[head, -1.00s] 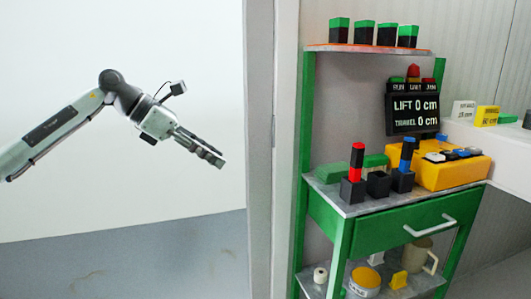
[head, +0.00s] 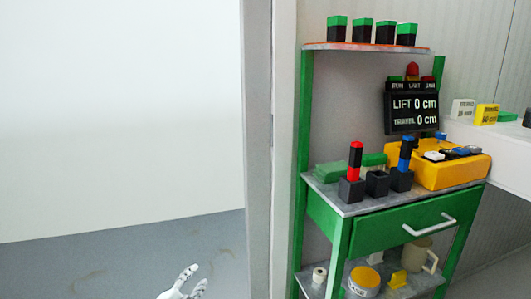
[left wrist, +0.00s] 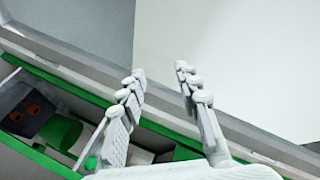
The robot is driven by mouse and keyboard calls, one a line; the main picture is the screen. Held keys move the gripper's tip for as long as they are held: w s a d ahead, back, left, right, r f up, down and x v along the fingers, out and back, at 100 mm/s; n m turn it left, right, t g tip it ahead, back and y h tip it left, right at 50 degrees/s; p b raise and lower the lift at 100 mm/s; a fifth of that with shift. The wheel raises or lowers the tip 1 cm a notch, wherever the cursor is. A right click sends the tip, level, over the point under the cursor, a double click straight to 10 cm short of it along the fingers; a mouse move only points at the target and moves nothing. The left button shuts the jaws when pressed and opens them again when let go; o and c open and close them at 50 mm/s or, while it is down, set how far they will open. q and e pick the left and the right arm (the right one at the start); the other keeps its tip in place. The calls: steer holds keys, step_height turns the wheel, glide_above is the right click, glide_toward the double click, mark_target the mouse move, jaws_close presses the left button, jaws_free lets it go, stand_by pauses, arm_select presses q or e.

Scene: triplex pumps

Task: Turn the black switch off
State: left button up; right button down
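The yellow control box (head: 450,175) stands on the green cart's top at the right in the head view. A row of small white, dark and blue switches (head: 452,153) lies on its top. They are too small for me to tell which is the black switch or how it is set. My left gripper (head: 194,279) shows only its fingers at the bottom edge of the head view, well left of the cart. In the left wrist view its two fingers (left wrist: 160,75) are spread with nothing between them. My right gripper is in neither view.
The green cart (head: 330,215) bears red- and blue-topped black blocks, with a display (head: 412,106) above. A grey door-frame post (head: 258,150) stands between my left gripper and the cart. A green-edged compartment (left wrist: 45,150) with objects shows in the left wrist view.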

arm_select(q)
steer(key=s+a+f+n+g+y, duration=0.2)
steer(key=s+a+f+n+g, duration=0.15)
steer(key=s+f, duration=0.6)
steer(key=s+a+f+n+g+y, duration=0.2)
steer(key=s+a+f+n+g, duration=0.15)
steer(key=s+f, duration=0.6)
steer(key=s+f+n+g, duration=0.2)
steer(key=s+f, duration=0.3)
steer(key=s, duration=0.5)
steer(key=s+a+f+n+g, duration=0.1)
steer(key=s+f+g, duration=0.3)
steer(key=s, duration=0.7)
steer(key=shift+a+f+n, duration=0.15)
steer(key=shift+f+n, duration=0.5)
steer(key=shift+n, duration=0.05)
